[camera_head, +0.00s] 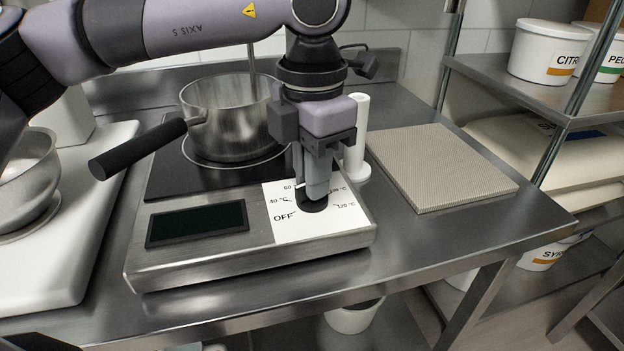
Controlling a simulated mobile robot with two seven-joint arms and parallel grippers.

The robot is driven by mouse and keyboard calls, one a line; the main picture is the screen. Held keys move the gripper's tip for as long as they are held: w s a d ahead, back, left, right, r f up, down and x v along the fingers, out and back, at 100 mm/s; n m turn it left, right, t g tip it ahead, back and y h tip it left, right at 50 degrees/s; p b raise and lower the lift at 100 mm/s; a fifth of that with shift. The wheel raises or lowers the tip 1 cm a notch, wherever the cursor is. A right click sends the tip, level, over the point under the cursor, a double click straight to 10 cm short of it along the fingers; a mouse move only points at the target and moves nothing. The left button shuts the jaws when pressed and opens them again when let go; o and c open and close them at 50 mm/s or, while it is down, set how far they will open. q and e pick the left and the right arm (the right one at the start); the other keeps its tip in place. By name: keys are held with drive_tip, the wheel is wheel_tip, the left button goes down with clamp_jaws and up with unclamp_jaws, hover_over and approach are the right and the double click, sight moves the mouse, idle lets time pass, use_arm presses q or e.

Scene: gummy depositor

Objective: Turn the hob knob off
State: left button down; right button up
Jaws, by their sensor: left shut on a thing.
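The hob (255,261) is a steel unit with a black glass top, standing on the steel table. Its black knob (313,204) sits on a white dial plate (284,234) at the front right, marked OFF, 40, 60 and 120 °C, with other marks partly covered. My left gripper (313,193) points down at the knob and is shut on it. The fingers hide most of the knob's top, so I cannot tell where its pointer stands. My right gripper is not in view.
A steel pot (227,125) with a black handle (137,150) stands on the hob, the handle reaching front left. A white cylinder (356,140) stands behind the gripper. A beige textured mat (437,166) lies right. A steel bowl (24,180) stands at far left.

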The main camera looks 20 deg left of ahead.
use_arm(q)
drive_tip(key=shift+n, duration=0.7)
drive_tip(key=c, duration=1.1)
unclamp_jaws()
drive_tip(key=shift+c, duration=0.2)
drive_tip(key=shift+r, duration=3.65)
